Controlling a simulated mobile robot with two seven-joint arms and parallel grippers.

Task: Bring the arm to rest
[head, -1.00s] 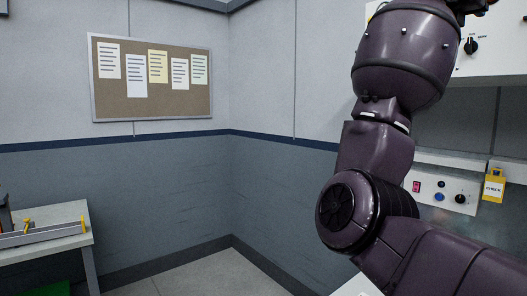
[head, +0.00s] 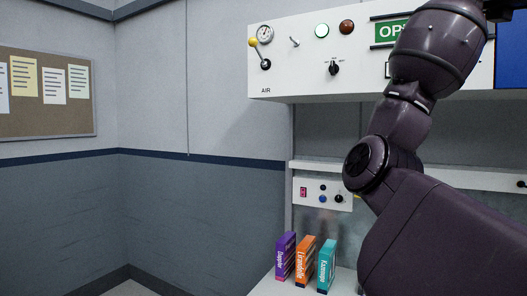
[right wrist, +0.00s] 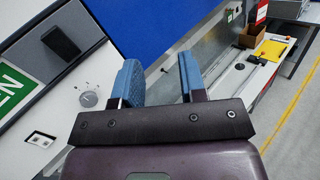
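My right arm (head: 415,170) rises on the right side of the head view, bent at the elbow, with its forearm up in front of the white control panel. Its gripper is cut off by the top edge there. In the right wrist view my right gripper (right wrist: 160,85) shows two blue-padded fingers standing apart, with nothing between them. A blue panel and a grey wall lie beyond the fingers. My left arm and left gripper are not in any view.
A control panel (head: 300,75) with a yellow-knobbed AIR lever, lamps and a knob hangs behind my arm. Purple (head: 285,256), orange (head: 305,260) and teal boxes (head: 326,266) stand on a white surface below. A cork board (head: 45,120) hangs at left. The left floor side looks clear.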

